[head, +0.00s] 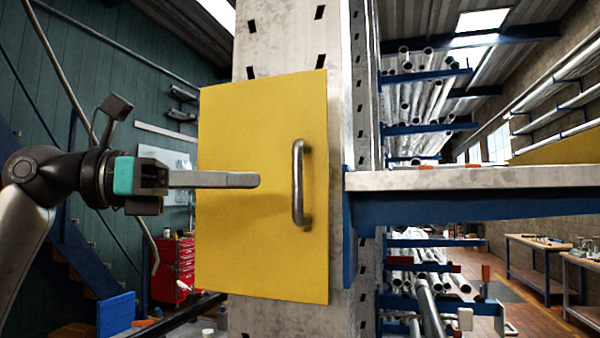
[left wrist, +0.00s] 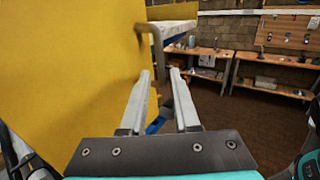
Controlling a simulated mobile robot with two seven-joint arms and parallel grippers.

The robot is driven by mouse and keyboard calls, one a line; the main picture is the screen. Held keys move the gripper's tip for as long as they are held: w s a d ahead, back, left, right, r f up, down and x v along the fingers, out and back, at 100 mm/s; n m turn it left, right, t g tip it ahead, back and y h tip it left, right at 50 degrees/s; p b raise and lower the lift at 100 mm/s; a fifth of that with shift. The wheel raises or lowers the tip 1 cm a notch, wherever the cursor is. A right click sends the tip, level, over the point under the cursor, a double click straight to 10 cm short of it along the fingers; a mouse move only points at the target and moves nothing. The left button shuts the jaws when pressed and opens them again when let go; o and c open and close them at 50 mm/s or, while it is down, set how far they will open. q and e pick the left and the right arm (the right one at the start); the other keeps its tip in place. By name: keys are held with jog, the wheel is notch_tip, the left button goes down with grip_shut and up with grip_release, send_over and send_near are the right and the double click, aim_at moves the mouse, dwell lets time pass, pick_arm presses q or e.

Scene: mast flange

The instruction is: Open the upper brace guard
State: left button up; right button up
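The yellow guard panel (head: 245,125) covers the front of the grey mast (head: 285,40), its left edge reaching past the mast. A vertical metal bar handle (head: 298,182) is fixed near its right edge. My left gripper (head: 259,180) is in front of the panel, its fingers pointing right at about the handle's mid-height, tips short of the handle. In the left wrist view my left gripper (left wrist: 161,73) is open with an empty gap, and the handle (left wrist: 156,45) shows just beyond and between the fingertips. My right gripper is not in view.
A blue-framed shelf or beam (head: 460,180) sticks out to the right of the mast, close to the panel's right side. Racks of pipes (head: 415,90) stand behind. A red tool cabinet (head: 175,268) is at lower left, and workbenches (head: 540,245) are at far right.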

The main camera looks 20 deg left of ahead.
aim_at(297, 181)
pick_arm(q)
jog(key=p+x, duration=0.1)
jog(key=x, duration=0.7)
jog(key=shift+s+p, duration=0.1)
jog(key=shift+p, duration=0.2)
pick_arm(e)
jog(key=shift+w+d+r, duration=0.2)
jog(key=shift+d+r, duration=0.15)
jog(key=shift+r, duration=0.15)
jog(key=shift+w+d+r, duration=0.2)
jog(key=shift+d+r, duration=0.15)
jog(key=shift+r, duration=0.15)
pick_arm(q)
jog(key=shift+c, duration=0.2)
grip_shut()
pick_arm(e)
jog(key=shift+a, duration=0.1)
